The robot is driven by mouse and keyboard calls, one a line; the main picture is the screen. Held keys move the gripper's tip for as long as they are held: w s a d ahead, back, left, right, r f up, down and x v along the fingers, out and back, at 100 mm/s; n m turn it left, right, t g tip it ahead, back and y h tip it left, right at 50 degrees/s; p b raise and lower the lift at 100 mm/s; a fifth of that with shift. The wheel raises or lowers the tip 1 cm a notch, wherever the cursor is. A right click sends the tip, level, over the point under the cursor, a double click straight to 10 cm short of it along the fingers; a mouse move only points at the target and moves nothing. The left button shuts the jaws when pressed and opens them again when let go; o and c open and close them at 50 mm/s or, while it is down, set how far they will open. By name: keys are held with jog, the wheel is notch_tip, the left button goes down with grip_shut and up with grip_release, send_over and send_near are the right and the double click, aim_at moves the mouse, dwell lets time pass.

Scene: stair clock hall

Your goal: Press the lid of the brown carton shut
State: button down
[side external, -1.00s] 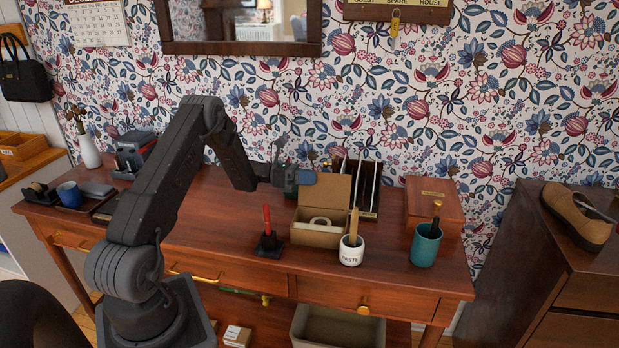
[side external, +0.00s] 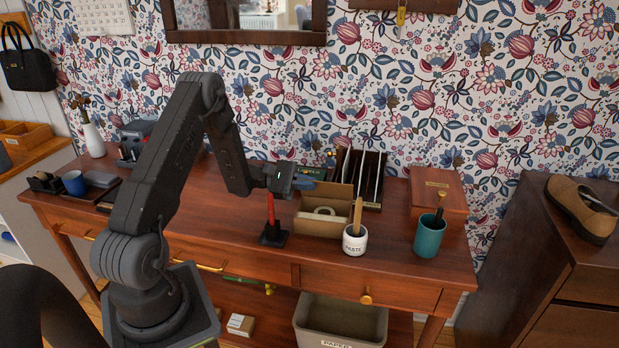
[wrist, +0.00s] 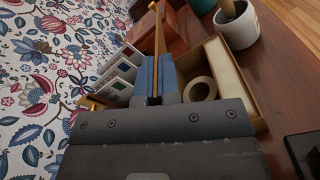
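The brown carton (side external: 320,228) stands on the desk with its lid (side external: 335,195) raised at the back edge, leaning over the opening. In the wrist view the carton (wrist: 246,96) is open, with a pale tape roll (wrist: 199,90) inside. The lid (wrist: 158,45) shows there nearly edge-on as a narrow tan strip. My gripper (side external: 304,183) is at the upper left of the lid, very close to it. Its blue fingertips (wrist: 155,78) show on both sides of the strip. I cannot tell whether they are shut or apart around the lid.
A paste pot (side external: 354,240) with a wooden stick stands at the carton's front right. A stand with a red-handled tool (side external: 271,225) is at its left. A slotted rack (side external: 371,170) is behind. A teal cup (side external: 430,236) and wooden box (side external: 437,192) are farther right.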

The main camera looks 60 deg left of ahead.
jog(key=shift+s+d+f+m, duration=0.4)
jog(key=shift+d+m, duration=0.05)
jog(key=shift+m, duration=0.45)
jog(key=c, duration=1.8)
grip_release()
jog(key=o, duration=0.5)
jog(key=shift+c, duration=0.2)
jog(key=v, duration=1.2)
